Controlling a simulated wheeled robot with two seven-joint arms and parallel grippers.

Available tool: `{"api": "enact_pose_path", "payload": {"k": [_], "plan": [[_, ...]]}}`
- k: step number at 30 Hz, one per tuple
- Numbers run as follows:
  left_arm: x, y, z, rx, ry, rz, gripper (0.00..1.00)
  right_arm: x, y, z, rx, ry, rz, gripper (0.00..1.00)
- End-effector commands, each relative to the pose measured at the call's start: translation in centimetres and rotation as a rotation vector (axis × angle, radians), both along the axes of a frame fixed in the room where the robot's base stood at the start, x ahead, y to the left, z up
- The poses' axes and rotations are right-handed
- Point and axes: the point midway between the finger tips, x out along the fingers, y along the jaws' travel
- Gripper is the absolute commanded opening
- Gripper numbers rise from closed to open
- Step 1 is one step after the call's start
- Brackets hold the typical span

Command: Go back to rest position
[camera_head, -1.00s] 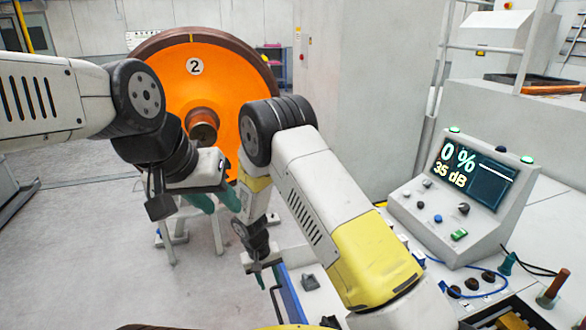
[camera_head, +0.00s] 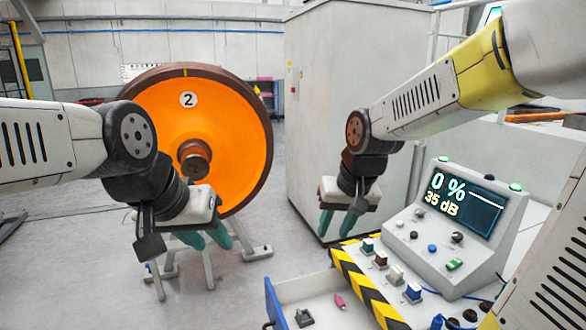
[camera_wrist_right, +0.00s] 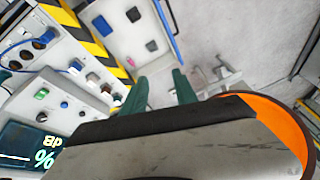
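My left gripper (camera_head: 207,238) hangs in front of the lower part of the orange wheel, its two green fingers pointing down, apart and empty. My right gripper (camera_head: 337,222) hangs fingers-down in front of the grey cabinet, just left of the control console. In the right wrist view its green fingers (camera_wrist_right: 159,92) are spread, with only floor and the tray edge beyond them. Both arms are raised and neither gripper touches anything.
An orange wheel (camera_head: 222,115) marked 2 stands behind my left gripper. The console (camera_head: 440,241) reads 0 % and 35 dB. Below it are a striped edge (camera_head: 362,288), several coloured buttons and a tray with a pink item (camera_head: 340,301). Grey floor lies between wheel and cabinet (camera_head: 335,100).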

Motion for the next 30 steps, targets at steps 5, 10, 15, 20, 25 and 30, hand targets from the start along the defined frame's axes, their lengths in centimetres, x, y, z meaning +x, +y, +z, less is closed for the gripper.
{"api": "enact_pose_path", "payload": {"k": [5,10,15,20,25,30], "plan": [[0.0,0.0,0.0,0.0,0.0,0.0,0.36,-4.8,-2.9,3.3,0.032,-0.086,-0.027,0.34],[0.0,0.0,0.0,0.0,0.0,0.0,0.36,-8.9,-4.5,4.7,0.045,-0.153,-0.043,0.34],[0.0,0.0,0.0,0.0,0.0,0.0,0.36,-11.2,-5.2,5.2,0.047,-0.193,-0.05,0.34],[0.0,0.0,0.0,0.0,0.0,0.0,0.36,-11.8,-5.3,5.2,0.047,-0.203,-0.051,0.34],[0.0,0.0,0.0,0.0,0.0,0.0,0.36,-11.8,-5.3,5.2,0.047,-0.202,-0.05,0.34],[0.0,0.0,0.0,0.0,0.0,0.0,0.36,-11.8,-5.3,5.2,0.048,-0.202,-0.05,0.34]]}}
